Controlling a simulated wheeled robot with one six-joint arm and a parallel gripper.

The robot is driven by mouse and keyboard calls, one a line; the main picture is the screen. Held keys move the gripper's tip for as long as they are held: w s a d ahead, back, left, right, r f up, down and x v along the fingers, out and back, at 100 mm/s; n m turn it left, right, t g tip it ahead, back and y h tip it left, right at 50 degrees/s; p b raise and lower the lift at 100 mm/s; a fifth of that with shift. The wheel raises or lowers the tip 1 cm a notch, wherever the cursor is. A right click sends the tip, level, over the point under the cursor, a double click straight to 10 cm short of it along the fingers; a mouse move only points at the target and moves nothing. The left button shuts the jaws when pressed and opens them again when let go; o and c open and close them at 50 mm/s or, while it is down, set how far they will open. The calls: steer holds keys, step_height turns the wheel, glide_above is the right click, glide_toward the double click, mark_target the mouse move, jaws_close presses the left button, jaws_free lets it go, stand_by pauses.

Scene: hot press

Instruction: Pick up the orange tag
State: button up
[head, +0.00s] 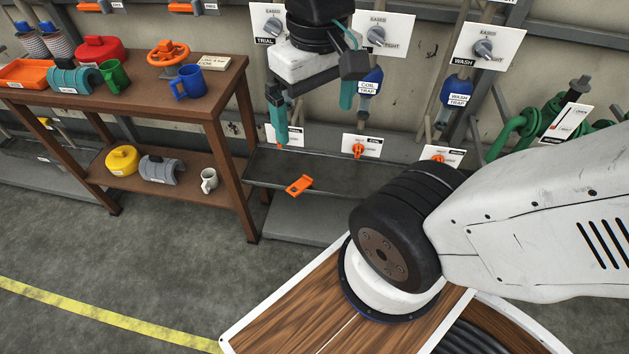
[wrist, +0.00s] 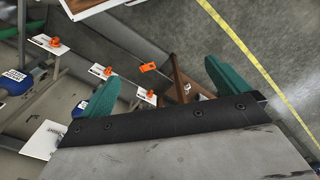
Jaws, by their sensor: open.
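The orange tag (head: 299,186) is a small flat piece with a hole, lying at the front edge of a dark grey ledge (head: 340,182) along the wall. In the wrist view the tag (wrist: 148,67) shows between the two fingers, in the distance. My gripper (head: 313,122) has teal fingers spread wide, with nothing between them. In the head view it appears above the tag, clearly apart from it. In the wrist view the fingers (wrist: 162,70) sit left and right of the tag.
Valve panels with orange knobs (head: 358,149) stand behind the ledge, and grey-knob panels (head: 376,35) hang above. A brown shelf (head: 238,120) with cups and pots stands left. A wooden-topped surface (head: 285,325) is at the bottom. Open floor (head: 150,265) lies at lower left.

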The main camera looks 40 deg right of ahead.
steer(key=w+d+f+m+g+y, duration=0.1)
steer(key=w+d+f+g, duration=0.2)
steer(key=w+f, duration=0.7)
steer(key=n+t, duration=0.3)
glide_above(300, 185)
steer(key=shift+y, duration=0.4)
steer(key=f, duration=3.9)
steer(key=shift+w+d+f, duration=0.1)
steer(key=shift+w+d, duration=0.15)
steer(key=shift+d, duration=0.05)
steer(key=shift+w+f, duration=0.1)
steer(key=shift+f, duration=0.1)
steer(key=f, duration=0.7)
steer(key=shift+s+a+f, duration=0.15)
steer(key=shift+s+a, duration=0.1)
steer(key=c, duration=0.8)
